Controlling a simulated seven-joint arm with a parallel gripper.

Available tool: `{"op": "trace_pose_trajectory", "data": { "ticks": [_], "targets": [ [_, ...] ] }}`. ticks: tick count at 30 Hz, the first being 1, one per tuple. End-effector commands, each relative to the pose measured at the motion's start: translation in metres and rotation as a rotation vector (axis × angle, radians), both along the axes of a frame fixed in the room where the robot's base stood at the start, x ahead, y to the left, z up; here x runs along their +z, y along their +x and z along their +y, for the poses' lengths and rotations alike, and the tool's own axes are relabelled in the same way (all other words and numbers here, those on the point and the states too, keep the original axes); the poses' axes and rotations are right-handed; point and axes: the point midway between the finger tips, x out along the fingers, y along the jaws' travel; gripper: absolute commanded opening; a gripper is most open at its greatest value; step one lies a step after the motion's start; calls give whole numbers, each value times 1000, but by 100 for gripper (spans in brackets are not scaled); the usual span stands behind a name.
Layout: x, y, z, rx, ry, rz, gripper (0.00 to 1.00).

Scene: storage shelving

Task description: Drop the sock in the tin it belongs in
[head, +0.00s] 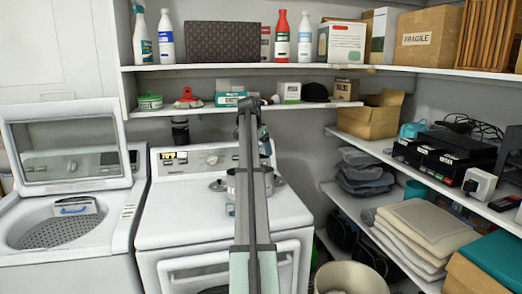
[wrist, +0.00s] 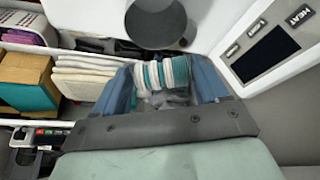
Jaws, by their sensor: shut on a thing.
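In the wrist view, my gripper (wrist: 163,64) has its two blue fingers closed on a sock (wrist: 165,75) with white, teal and grey bands. The sock is bunched between the fingers. In the head view my arm crosses the middle, and the gripper and sock are mostly hidden behind it. A green round tin (head: 150,102) and a red round item (head: 187,102), perhaps a tin, stand on the lower wall shelf. A silver pot-like container (head: 239,185) is on the dryer top, partly behind my arm. Which tin matches the sock I cannot tell.
The dryer (head: 170,225) has an open washer (head: 70,260) on its left. A pale bin (head: 350,275) stands at the front right. Right-hand shelves hold folded towels (head: 418,228) and an open cardboard box (head: 370,118). The dryer's left top is clear.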

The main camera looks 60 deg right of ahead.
Motion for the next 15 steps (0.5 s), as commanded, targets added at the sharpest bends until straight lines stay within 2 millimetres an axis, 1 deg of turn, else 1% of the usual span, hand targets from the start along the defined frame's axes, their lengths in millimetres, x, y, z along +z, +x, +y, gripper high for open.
{"op": "trace_pose_trajectory", "data": {
  "ticks": [8, 15],
  "targets": [
    [-8, 0, 0, -7, 0, 0, 44],
    [-25, 0, 1, -6, 1, 1, 44]
  ]
}}
